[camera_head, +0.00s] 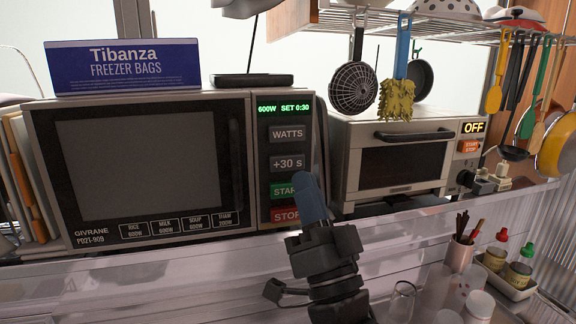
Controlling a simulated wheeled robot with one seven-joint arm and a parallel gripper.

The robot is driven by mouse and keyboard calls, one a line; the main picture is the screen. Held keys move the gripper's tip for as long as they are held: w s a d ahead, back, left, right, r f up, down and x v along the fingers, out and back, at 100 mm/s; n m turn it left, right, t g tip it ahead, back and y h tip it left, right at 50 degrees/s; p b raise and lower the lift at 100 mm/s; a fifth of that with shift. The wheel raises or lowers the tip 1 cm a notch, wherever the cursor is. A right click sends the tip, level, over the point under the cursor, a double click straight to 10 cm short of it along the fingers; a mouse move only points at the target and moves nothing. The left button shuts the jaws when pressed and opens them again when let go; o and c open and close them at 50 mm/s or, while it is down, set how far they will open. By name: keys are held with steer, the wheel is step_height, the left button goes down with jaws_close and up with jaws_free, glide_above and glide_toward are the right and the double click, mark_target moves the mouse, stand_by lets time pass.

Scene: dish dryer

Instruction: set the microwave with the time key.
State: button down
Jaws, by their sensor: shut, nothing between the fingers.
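The microwave (140,238) stands at the left with its door closed. Its lit green display (284,109) reads 600W and SET 0:30. Below it on the panel are the grey WATTS key (287,134), the grey +30 s time key (288,164), the green START key (282,192) and the red STOP key (284,215). My gripper (309,183) is shut and empty, its blue tip pointing up in front of the panel's lower right. It hides the right ends of START and STOP. I cannot tell whether the tip touches the panel.
A blue freezer bag box (125,68) and a flat dark object (252,80) lie on the microwave. A toaster oven (395,165) stands close at the right, its display reading OFF. Utensils hang from a wire rack (440,32). Bottles and glasses stand at lower right.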

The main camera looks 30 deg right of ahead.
mark_target(288, 158)
steer(key=shift+w+d+b, duration=0.25)
steer(key=shift+w+b, duration=0.05)
steer(key=shift+w, duration=0.9)
steer(key=shift+w+d+b, duration=0.25)
steer(key=shift+w+b, duration=0.05)
steer(key=shift+w, duration=0.9)
steer(key=shift+w, duration=0.15)
steer(key=shift+w+d, duration=0.1)
steer(key=shift+w, duration=0.15)
steer(key=shift+w+d+b, duration=0.15)
steer(key=shift+w+b, duration=0.45)
steer(key=shift+w, duration=0.2)
stand_by(1.1)
steer(key=shift+s, duration=0.15)
steer(key=shift+s+a+p, duration=0.25)
steer(key=shift+s+p, duration=0.15)
steer(key=shift+s, duration=0.7)
steer(key=shift+s+a+p, duration=0.25)
steer(key=shift+s+p, duration=0.05)
steer(key=shift+s, duration=0.95)
steer(key=shift+s+a+p, duration=0.25)
steer(key=shift+s+p, duration=0.05)
steer(key=shift+s, duration=0.9)
